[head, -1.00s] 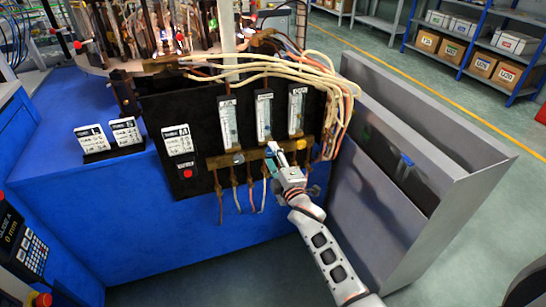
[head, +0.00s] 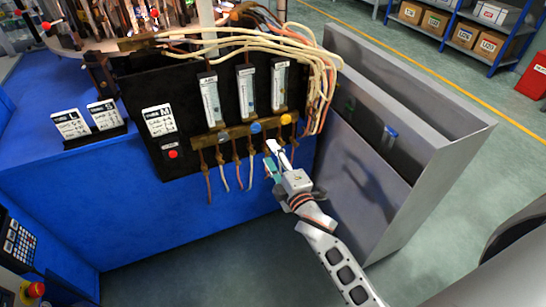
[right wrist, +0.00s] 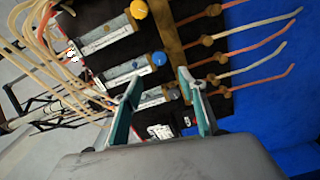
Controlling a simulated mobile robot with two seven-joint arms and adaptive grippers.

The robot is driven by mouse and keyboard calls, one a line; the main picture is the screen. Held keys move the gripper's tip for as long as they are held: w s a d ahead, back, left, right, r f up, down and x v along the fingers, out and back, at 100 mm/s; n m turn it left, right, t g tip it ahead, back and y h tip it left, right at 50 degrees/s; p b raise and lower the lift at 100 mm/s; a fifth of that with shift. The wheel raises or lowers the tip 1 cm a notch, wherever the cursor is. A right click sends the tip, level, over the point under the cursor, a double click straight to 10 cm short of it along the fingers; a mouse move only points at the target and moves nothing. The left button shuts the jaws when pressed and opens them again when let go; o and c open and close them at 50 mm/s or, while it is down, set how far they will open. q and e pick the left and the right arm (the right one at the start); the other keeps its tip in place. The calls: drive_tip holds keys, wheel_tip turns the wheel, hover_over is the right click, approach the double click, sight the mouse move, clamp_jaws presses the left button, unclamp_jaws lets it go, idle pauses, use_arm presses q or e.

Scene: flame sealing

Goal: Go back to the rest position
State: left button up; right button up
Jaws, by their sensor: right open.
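My right gripper (head: 275,160) is open and empty in the head view, in front of the machine's black panel (head: 150,105) and just below its brass manifold (head: 238,130). The manifold carries a grey, a blue (head: 255,127) and a yellow knob (head: 286,119) under three flowmeters (head: 246,90). In the right wrist view the two fingers (right wrist: 160,100) stand apart with nothing between them. The blue knob (right wrist: 159,58) and yellow knob (right wrist: 139,9) show beyond the fingers, apart from them. My left gripper is not in view.
A grey open bin (head: 430,165) stands right of the machine, close to my right arm. Hoses hang below the manifold, and pale cables (head: 310,55) loop over the panel's right side. Two label cards (head: 86,122) stand on the blue cabinet (head: 70,200). Floor is clear in front.

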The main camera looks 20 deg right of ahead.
drive_tip(key=shift+s, duration=0.25)
idle(0.3)
